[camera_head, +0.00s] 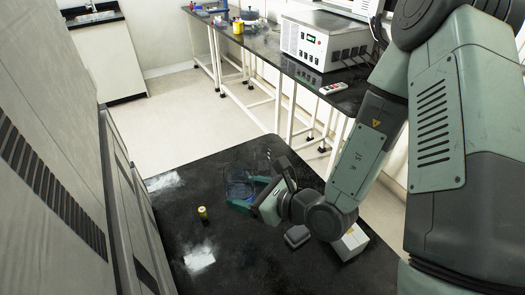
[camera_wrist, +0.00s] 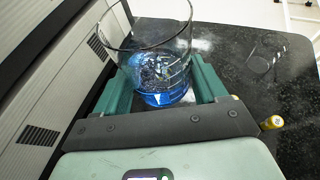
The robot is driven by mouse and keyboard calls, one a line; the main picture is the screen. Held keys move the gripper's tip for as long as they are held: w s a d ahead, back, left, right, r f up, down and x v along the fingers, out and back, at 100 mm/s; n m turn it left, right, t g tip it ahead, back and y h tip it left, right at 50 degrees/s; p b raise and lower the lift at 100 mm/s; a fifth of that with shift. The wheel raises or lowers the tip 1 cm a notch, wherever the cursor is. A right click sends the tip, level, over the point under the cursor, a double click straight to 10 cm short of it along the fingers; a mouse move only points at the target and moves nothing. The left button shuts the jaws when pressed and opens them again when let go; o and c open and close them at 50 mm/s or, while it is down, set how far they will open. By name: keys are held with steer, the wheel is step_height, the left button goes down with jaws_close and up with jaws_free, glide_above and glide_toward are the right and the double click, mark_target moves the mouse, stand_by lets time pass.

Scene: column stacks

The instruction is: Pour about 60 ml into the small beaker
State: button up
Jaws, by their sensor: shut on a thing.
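My gripper (camera_wrist: 160,88) is shut on a large clear glass beaker (camera_wrist: 150,40), with its green fingers on either side of the glass. Blue liquid (camera_wrist: 165,98) lies in the lower part of this beaker. In the head view the beaker (camera_head: 238,184) is over the black table, left of my gripper (camera_head: 250,197). I cannot tell whether its base touches the table. A faint clear outline (camera_wrist: 263,62) on the table, right of the held beaker in the wrist view, may be the small beaker; its contents cannot be made out.
A dark grey block (camera_head: 297,236) and a pale box (camera_head: 350,243) are near my arm. Whitish patches (camera_head: 200,258) mark the table. A grey cabinet wall (camera_head: 85,120) borders the left.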

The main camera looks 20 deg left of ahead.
steer(key=w+d, duration=0.3)
steer(key=w, duration=0.7)
steer(key=w+d, duration=0.4)
steer(key=w, duration=0.6)
steer(key=w+d, duration=0.3)
steer(key=w, duration=0.7)
step_height(320, 180, down, 14)
steer(key=shift+r, duration=0.25)
steer(key=shift+r, duration=0.1)
steer(key=shift+s+a+r+n+t+h, duration=0.2)
steer(key=shift+a+r+n+h, duration=0.45)
steer(key=shift+h, duration=0.5)
steer(key=shift+s+a+r+n+t+h, duration=0.1)
steer(key=shift+s+a+r+n+h, duration=0.3)
steer(key=shift+a+r+h, duration=0.6)
steer(key=shift+s+a+r+n+t+h, duration=0.15)
steer(key=shift+r+n+t+h, duration=0.15)
steer(key=shift+r+h, duration=0.4)
steer(key=shift+w+a+r+n+t+h, duration=0.15)
steer(key=shift+r+n+h, duration=0.25)
steer(key=shift+h, duration=0.55)
steer(key=shift+s+a+r+n+t+h, duration=0.15)
steer(key=shift+a+r+n+t+h, duration=0.1)
steer(key=shift+r+h, duration=0.45)
